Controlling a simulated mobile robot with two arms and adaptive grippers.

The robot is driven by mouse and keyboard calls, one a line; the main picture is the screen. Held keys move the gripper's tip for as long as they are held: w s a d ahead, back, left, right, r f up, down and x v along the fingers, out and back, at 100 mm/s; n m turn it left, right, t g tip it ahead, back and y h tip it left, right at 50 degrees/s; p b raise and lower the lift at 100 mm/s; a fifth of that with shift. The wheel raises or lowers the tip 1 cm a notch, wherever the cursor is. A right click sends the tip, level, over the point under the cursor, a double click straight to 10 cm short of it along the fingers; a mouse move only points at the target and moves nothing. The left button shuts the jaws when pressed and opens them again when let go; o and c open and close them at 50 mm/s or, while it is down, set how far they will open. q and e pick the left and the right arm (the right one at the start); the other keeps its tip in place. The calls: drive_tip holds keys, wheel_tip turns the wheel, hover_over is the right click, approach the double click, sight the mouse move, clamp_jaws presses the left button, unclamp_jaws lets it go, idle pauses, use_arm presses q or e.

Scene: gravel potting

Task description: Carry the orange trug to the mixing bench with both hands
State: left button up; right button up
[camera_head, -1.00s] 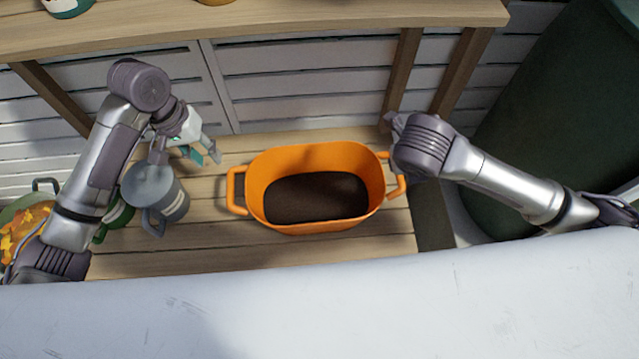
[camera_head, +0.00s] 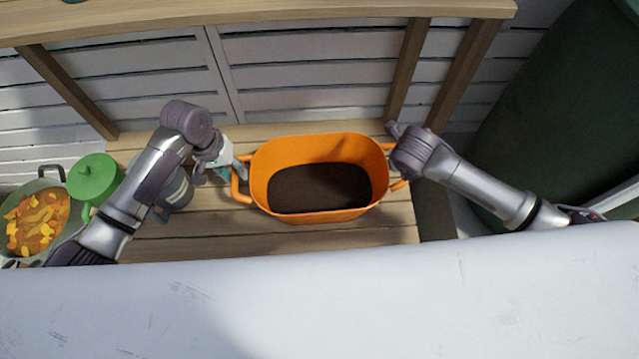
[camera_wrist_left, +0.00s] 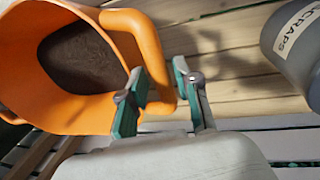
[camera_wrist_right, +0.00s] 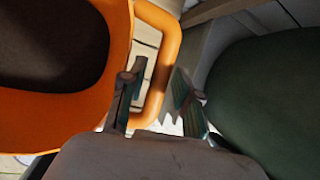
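The orange trug (camera_head: 320,215) stands on the wooden slatted bench with dark soil in it and a loop handle at each end. My left gripper (camera_head: 236,168) is at its left handle. In the left wrist view the open fingers (camera_wrist_left: 160,82) straddle the handle bar (camera_wrist_left: 150,40), one inside the loop and one outside. My right gripper is mostly hidden under its wrist at the right handle in the head view. In the right wrist view its open fingers (camera_wrist_right: 158,88) lie either side of the right handle (camera_wrist_right: 172,50). Contact with either handle cannot be told.
A grey container labelled "SCRAPS" (camera_wrist_left: 292,45) stands left of the trug, partly behind my left arm. A green-lidded pot (camera_head: 94,178) and a pot of orange pieces (camera_head: 38,222) stand farther left. A dark green bin (camera_head: 540,100) is at the right. A shelf (camera_head: 270,12) crosses above.

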use_arm(q)
drive_tip(key=shift+d+f, duration=0.1)
drive_tip(key=shift+f, duration=0.55)
use_arm(e)
drive_tip(key=shift+w+d+f, duration=0.1)
drive_tip(key=shift+w+f, duration=0.15)
drive_tip(key=shift+f, duration=0.3)
use_arm(q)
drive_tip(key=shift+c, duration=0.3)
use_arm(e)
drive_tip(key=shift+c, duration=0.3)
use_arm(q)
clamp_jaws()
use_arm(e)
clamp_jaws()
use_arm(q)
drive_tip(key=shift+r, duration=0.1)
use_arm(e)
drive_tip(key=shift+r, duration=0.1)
